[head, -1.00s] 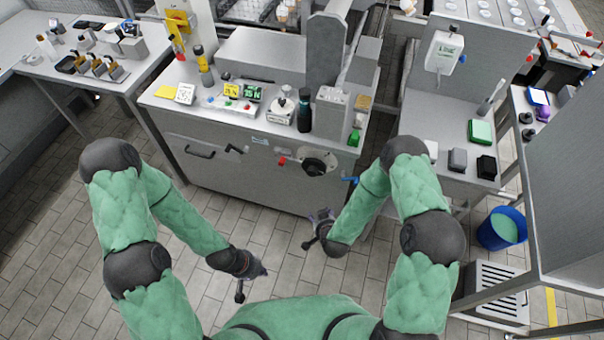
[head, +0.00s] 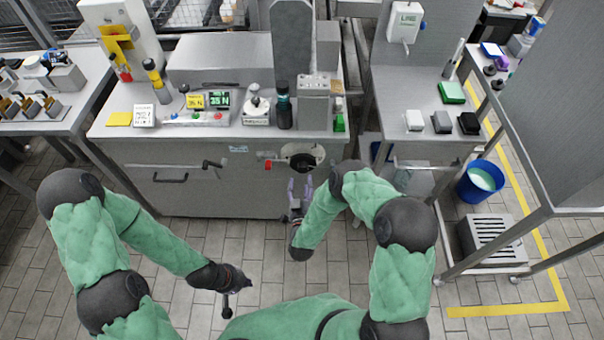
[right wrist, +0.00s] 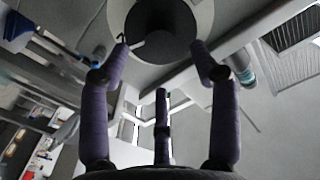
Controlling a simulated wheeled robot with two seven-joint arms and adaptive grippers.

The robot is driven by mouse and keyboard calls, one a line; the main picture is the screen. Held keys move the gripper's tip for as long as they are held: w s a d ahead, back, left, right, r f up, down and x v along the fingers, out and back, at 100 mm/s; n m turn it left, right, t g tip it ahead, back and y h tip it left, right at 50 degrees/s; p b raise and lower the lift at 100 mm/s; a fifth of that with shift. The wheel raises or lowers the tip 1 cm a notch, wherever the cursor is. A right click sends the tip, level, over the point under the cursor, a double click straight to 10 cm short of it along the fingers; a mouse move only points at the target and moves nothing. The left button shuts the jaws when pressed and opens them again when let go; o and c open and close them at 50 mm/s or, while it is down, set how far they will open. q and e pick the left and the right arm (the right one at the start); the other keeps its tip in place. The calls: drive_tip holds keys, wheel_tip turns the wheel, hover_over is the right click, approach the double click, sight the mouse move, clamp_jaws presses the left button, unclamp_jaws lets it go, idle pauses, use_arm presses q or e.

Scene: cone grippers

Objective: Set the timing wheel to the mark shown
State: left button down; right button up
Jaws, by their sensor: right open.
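The timing wheel (head: 302,157) appears to be the dark round dial on the front of the grey machine, below its top edge. My right gripper (head: 298,190) is just below it in the head view, open and empty, its fingers pointing up towards it. In the right wrist view the wheel (right wrist: 160,28) is a dark hub in a pale ring, ahead of the spread fingers (right wrist: 160,70); no contact is clear. My left gripper (head: 235,290) hangs low over the floor, fingers apart and empty.
A red knob (head: 268,164) and a crank handle (head: 212,164) stick out of the machine front left of the wheel. A dark bottle (head: 284,108) stands above it. A blue bucket (head: 480,181) is on the floor at right. The floor before the machine is free.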

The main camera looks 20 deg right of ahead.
sight(303, 171)
drive_tip(key=b+x, duration=0.1)
drive_tip(key=x, duration=0.5)
drive_tip(key=shift+s, duration=0.1)
drive_tip(key=c, duration=1.1)
